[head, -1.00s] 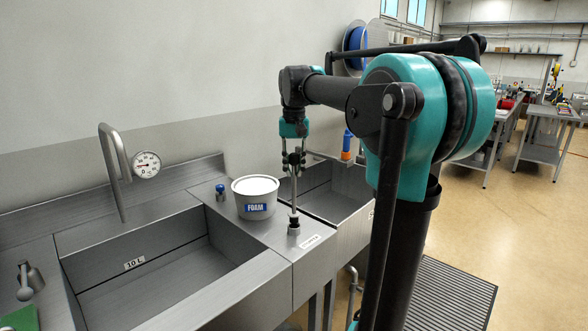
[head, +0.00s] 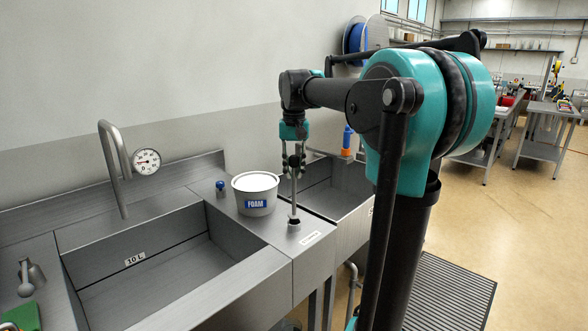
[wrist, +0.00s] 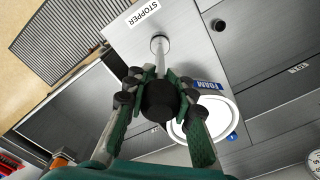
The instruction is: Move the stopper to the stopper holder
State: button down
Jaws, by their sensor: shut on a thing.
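The stopper (head: 294,190) is a thin upright metal rod with a black knob on top. My gripper (head: 294,164) points down and is shut on it near the knob. In the wrist view the black knob (wrist: 159,101) sits between the fingers. The stopper holder (head: 294,226) is a small grey cup on the steel ledge between the two basins, beside a STOPPER label (wrist: 144,11). The rod's lower end is at the mouth of the holder; I cannot tell how deep it sits.
A white FOAM tub (head: 255,193) stands close to the left of the holder. A small blue-topped knob (head: 221,188) is farther left. A large basin (head: 170,265) with a tap (head: 113,170) and gauge (head: 147,162) lies left, and another basin (head: 340,185) behind right.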

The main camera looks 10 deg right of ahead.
jog(key=shift+f, duration=0.9)
jog(key=c, duration=1.2)
grip_release()
notch_tip(320, 180, up, 12)
